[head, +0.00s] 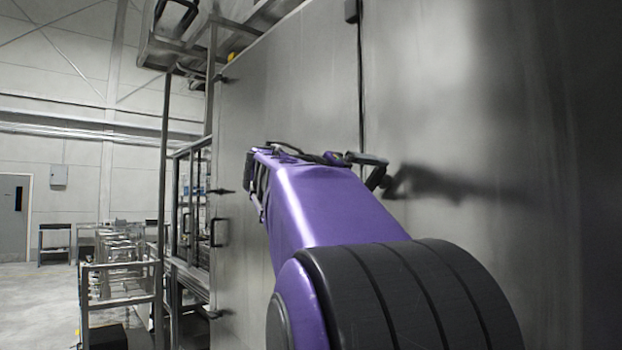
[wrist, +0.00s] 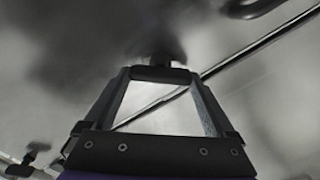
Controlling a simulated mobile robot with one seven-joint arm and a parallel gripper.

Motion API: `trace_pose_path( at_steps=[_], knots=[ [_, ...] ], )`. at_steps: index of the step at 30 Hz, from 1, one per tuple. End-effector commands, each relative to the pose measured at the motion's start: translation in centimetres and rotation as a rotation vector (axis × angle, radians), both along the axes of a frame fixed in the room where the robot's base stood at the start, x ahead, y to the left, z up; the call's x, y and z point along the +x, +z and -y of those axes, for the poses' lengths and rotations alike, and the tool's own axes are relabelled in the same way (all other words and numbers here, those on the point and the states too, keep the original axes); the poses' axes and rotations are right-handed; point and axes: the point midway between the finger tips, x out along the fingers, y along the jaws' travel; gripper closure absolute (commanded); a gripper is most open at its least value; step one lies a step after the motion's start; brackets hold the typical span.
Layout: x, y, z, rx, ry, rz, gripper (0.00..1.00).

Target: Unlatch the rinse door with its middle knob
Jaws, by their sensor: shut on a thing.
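In the wrist view my gripper (wrist: 160,76) has its two fingers converging on a dark knob (wrist: 160,58) that stands out from the grey metal face. The gripper is shut on this knob; the fingertips partly cover it, so its exact turn cannot be told. The rinse door (head: 282,95) is a large flat grey panel in the head view. A dark seam (head: 361,80) runs up its right side. In the head view my purple arm covers the middle of the panel, and the grasp itself is not clear there.
A dark pull handle (head: 218,232) and small dark fittings (head: 224,191) sit along the panel's left edge. Metal frames (head: 120,270) stand left; open floor (head: 40,305) lies beyond.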

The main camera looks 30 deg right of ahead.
Motion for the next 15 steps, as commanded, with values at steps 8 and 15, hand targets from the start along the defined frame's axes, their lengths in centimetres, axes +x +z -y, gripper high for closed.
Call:
trace_pose_path(
  at_steps=[8,15],
  knots=[
    [0.08,0.12,-0.02,-0.025,0.001,-0.265,0.66],
    [0.08,0.06,-0.01,-0.041,0.001,-0.471,0.66]
  ],
)
